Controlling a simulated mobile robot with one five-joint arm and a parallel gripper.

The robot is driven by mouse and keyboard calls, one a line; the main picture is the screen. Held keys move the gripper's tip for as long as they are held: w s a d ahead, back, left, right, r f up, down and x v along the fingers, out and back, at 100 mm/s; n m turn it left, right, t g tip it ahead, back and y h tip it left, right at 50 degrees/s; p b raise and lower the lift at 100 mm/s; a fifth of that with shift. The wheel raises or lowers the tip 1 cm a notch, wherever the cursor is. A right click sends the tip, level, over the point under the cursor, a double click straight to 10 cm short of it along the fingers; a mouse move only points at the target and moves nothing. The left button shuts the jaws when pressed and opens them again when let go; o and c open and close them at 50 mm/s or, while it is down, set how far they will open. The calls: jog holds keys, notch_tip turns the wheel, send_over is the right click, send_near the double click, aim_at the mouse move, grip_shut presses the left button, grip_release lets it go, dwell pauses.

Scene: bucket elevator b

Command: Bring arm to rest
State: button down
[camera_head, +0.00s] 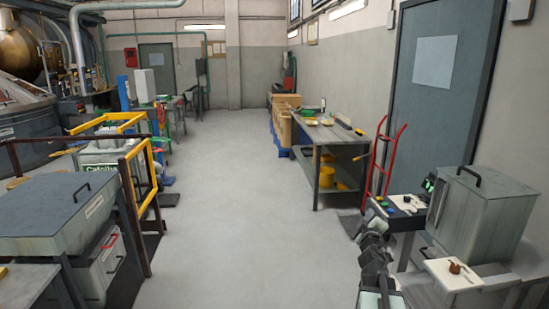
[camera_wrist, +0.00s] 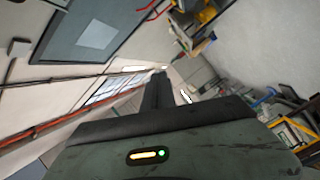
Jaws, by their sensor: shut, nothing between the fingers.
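My gripper (camera_wrist: 160,78) shows in the wrist view with its dark fingers together and nothing between them. It points away from the camera into open air, and the room appears strongly tilted there. In the head view my arm (camera_head: 374,255) is folded upright at the lower right, beside the small table with the metal box. The fingertips cannot be made out clearly in the head view. My arm appears to hold no object.
A grey metal box (camera_head: 484,213) and a control panel (camera_head: 400,204) stand close to the right of my arm. Beyond are a red hand truck (camera_head: 386,160) and a workbench (camera_head: 337,140). A yellow frame (camera_head: 146,170) stands left. The middle floor (camera_head: 235,190) is clear.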

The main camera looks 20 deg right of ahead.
jog(key=w+a+f+m+g+y, duration=0.15)
jog(key=a+f, duration=0.25)
jog(key=a, duration=0.5)
jog(key=w+a+f+m+g+y, duration=0.15)
jog(key=a+f, duration=0.25)
jog(key=a, duration=0.6)
jog(key=a+f+g+y, duration=0.1)
jog(key=a+f+g, duration=0.1)
jog(key=a+f, duration=0.5)
jog(key=s+a+f+m+g+y, duration=0.1)
jog(key=s+a+f+g+y, duration=0.1)
jog(key=s+a+f+g, duration=0.2)
jog(key=s+a+f+m+g+y, duration=0.1)
jog(key=s+a+f+g+y, duration=0.2)
jog(key=s+a+g, duration=0.3)
jog(key=s+a+f, duration=0.1)
jog(key=s+a, duration=0.3)
jog(key=s, duration=0.4)
jog(key=shift+s+f+m, duration=0.15)
jog(key=shift+s+m, duration=0.05)
jog(key=shift+m, duration=0.2)
jog(key=shift+a, duration=0.1)
